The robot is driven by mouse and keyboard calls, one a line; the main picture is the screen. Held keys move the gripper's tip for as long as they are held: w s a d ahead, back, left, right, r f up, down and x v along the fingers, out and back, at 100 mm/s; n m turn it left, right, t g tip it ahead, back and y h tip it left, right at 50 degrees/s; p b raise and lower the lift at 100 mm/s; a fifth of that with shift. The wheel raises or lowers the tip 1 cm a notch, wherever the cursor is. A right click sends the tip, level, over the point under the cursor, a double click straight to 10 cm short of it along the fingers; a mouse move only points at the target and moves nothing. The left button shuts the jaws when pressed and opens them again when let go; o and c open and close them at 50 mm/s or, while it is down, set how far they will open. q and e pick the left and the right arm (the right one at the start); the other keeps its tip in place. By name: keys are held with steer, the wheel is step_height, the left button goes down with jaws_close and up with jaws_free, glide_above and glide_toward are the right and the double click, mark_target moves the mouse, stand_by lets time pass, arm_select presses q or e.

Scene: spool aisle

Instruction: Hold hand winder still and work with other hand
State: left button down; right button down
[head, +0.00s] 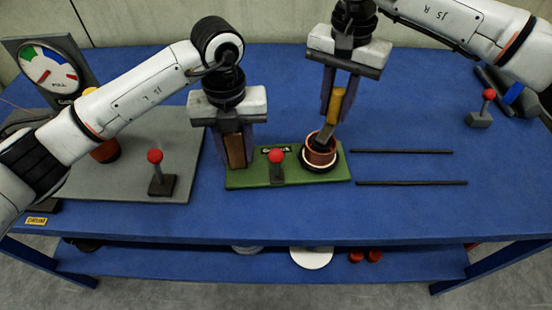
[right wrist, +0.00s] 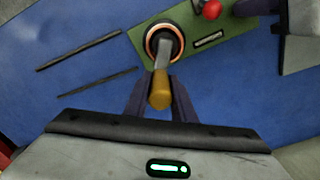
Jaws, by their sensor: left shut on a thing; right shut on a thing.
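The hand winder is a green base (head: 250,178) with a label, a red-knobbed lever (head: 277,157) and a copper-brown round drum (head: 320,152) at its right end. My left gripper (head: 236,158) is shut on a brown upright block (head: 236,149) at the base's left end. My right gripper (head: 334,112) is shut on a yellow handle (head: 337,97), tilted, with a grey flat part running down to the drum. In the right wrist view the yellow handle (right wrist: 160,92) sits between the fingers, above the drum (right wrist: 163,38). The fingers partly hide the block.
Two dark rods (head: 410,183) lie right of the winder. A grey plate (head: 130,180) with a red-knobbed lever (head: 155,158) and a coloured dial (head: 48,66) stand left. Another red-knobbed lever (head: 487,96) stands far right. The blue table (head: 300,215) is clear in front.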

steer(key=s, duration=0.1)
steer(key=s+d, duration=0.2)
steer(key=shift+s+d, duration=0.25)
steer(key=shift+s, duration=0.1)
steer(key=shift+s, duration=0.3)
steer(key=c, duration=1.9)
jaws_free()
steer(key=shift+s+a, duration=0.15)
steer(key=shift+s, duration=0.8)
steer(key=shift+c, duration=0.2)
steer(key=o, duration=0.5)
steer(key=shift+w, duration=0.1)
steer(key=shift+o, duration=0.2)
steer(key=shift+r, duration=0.1)
step_height(320, 180, up, 12)
